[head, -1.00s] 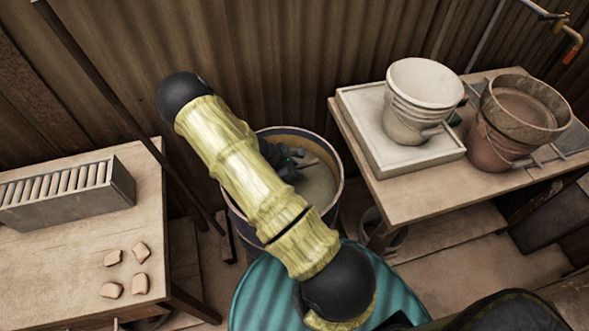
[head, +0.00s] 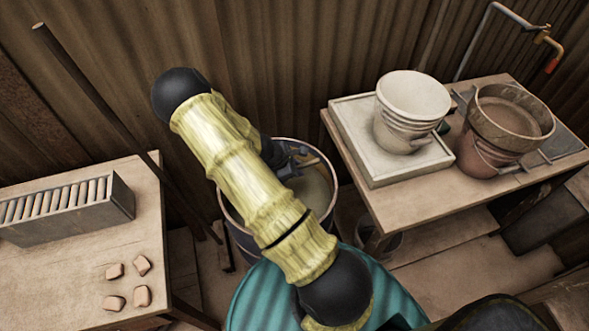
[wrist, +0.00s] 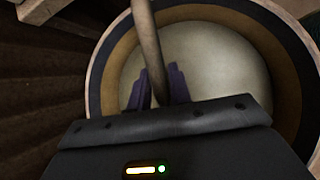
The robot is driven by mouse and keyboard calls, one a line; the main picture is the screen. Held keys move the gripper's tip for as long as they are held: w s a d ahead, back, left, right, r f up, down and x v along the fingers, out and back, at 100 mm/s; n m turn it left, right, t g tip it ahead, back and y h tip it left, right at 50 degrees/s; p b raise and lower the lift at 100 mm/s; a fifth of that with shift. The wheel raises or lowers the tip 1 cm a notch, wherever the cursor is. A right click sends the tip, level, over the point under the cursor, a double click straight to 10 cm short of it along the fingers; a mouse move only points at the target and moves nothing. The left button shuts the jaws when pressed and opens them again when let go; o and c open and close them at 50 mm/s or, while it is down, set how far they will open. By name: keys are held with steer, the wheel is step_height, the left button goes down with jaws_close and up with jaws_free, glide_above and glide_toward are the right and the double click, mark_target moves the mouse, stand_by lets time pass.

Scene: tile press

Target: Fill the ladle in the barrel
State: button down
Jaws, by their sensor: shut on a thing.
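The barrel (head: 229,217) stands on the floor between two tables, partly behind my arm, with pale greyish liquid (head: 316,190) inside. In the wrist view the barrel rim (wrist: 97,75) surrounds a round pale liquid surface (wrist: 215,65). My gripper (wrist: 158,88) is over the barrel opening, its purple fingers shut on the ladle handle (wrist: 147,40), a brownish rod running up out of the wrist view. My gripper also shows in the head view (head: 290,160) near the barrel's back rim. The ladle's bowl is hidden, so its fill cannot be told.
The right table (head: 430,195) holds a white bucket (head: 410,105) on a square tray (head: 352,150) and a brown bucket (head: 505,125). The left table (head: 60,270) holds a grey slotted box (head: 85,215) and several clay pieces. A dark pole (head: 110,115) leans behind. A teal drum (head: 255,300) stands in front.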

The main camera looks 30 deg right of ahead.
steer(key=shift+s+d+r+p, duration=0.1)
steer(key=shift+d+r+p, duration=0.2)
steer(key=shift+r+p, duration=0.45)
steer(key=shift+s+d+r+p, duration=0.1)
steer(key=shift+d+r+p, duration=0.25)
steer(key=shift+r, duration=0.8)
steer(key=shift+s+d+r+p, duration=0.1)
steer(key=shift+d+r+p, duration=0.1)
steer(key=shift+r+p, duration=0.6)
steer(key=shift+r, duration=0.15)
steer(key=shift+w, duration=0.1)
